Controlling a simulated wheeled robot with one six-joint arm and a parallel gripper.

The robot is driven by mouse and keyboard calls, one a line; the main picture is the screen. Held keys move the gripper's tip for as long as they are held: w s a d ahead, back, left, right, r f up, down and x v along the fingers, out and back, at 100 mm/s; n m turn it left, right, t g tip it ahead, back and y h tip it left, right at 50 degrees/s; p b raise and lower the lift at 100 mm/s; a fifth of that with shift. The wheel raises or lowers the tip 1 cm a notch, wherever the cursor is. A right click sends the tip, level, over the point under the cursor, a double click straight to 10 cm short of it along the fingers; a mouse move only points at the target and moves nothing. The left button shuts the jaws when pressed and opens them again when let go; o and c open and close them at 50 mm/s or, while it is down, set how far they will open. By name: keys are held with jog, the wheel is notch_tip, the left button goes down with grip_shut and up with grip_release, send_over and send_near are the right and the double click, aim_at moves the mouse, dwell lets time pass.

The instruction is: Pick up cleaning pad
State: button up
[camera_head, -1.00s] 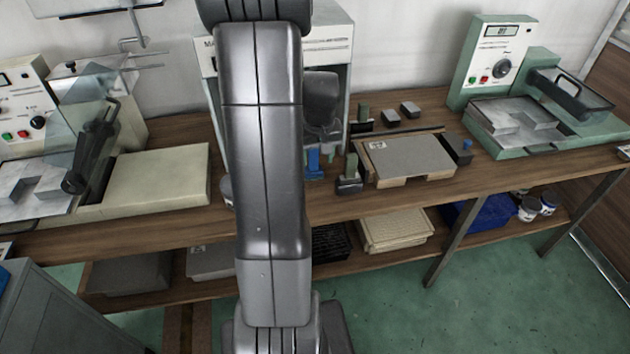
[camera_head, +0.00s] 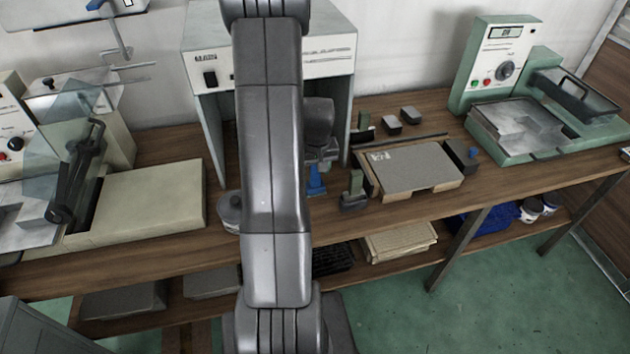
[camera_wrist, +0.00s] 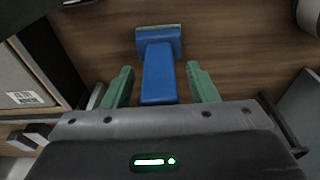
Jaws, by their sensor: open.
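A blue handled piece with a wide flat head, which I take for the cleaning pad (camera_wrist: 160,75), is in the middle of the wrist view. Its wide head is at the far end, with a pale greenish edge, and its handle points towards my gripper (camera_wrist: 161,86). My gripper is open. Its two green fingers lie left and right of the handle, with gaps on both sides. In the head view the blue piece (camera_head: 316,180) shows on the bench just right of my arm, below my wrist. My arm hides part of that area. I cannot tell how high the fingers are.
A panel with a label (camera_head: 415,165) lies right of the blue piece. A small dark block with a green upright part (camera_head: 354,190) stands between them. A round grey tin (camera_head: 230,212) is left of my arm. A white cabinet (camera_head: 205,110) stands behind. Bench machines flank both sides.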

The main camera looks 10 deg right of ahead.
jog(key=shift+c, duration=0.2)
jog(key=c, duration=1)
jog(key=shift+c, duration=0.2)
